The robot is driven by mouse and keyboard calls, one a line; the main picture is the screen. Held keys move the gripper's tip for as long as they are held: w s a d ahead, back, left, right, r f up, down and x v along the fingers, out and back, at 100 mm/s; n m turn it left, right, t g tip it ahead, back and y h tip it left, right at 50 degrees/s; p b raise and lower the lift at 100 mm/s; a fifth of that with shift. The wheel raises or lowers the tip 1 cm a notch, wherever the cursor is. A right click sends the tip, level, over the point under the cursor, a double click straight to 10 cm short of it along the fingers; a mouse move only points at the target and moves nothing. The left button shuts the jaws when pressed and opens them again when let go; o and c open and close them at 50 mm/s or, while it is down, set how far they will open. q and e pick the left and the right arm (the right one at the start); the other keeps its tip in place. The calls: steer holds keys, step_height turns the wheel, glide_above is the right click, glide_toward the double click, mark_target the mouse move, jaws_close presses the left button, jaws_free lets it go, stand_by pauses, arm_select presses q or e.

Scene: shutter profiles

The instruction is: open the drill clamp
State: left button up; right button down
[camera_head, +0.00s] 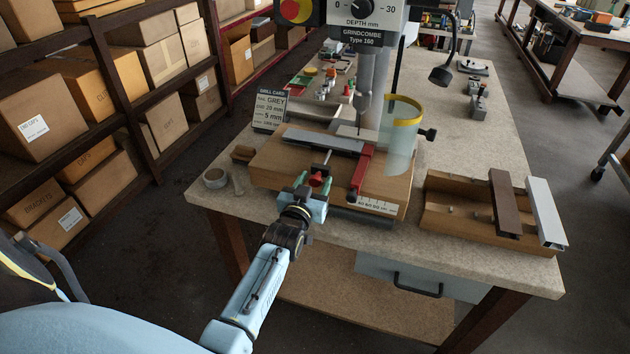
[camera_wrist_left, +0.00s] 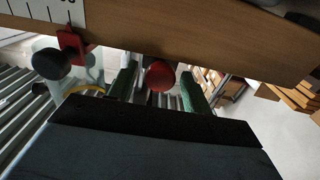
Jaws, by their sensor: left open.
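The drill clamp's red knob (camera_head: 316,180) sits on a metal rod (camera_head: 327,158) at the front of the wooden drill jig (camera_head: 275,165). A grey profile (camera_head: 318,138) lies across the jig behind the rod. My left gripper (camera_head: 314,182) is open, with its green fingers on either side of the red knob. In the left wrist view the red knob (camera_wrist_left: 160,75) shows between the two separated fingers (camera_wrist_left: 160,86). I cannot tell whether either finger touches it. My right gripper is out of view.
A red stop (camera_head: 361,170) with a dark knob stands right of the clamp. The drill press (camera_head: 365,60) and its yellow-rimmed clear guard (camera_head: 398,135) rise behind. A wooden tray (camera_head: 455,215) with brown and white profiles lies right.

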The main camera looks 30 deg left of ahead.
arm_select(q)
steer(key=shift+w+a, duration=0.1)
steer(key=shift+w, duration=0.35)
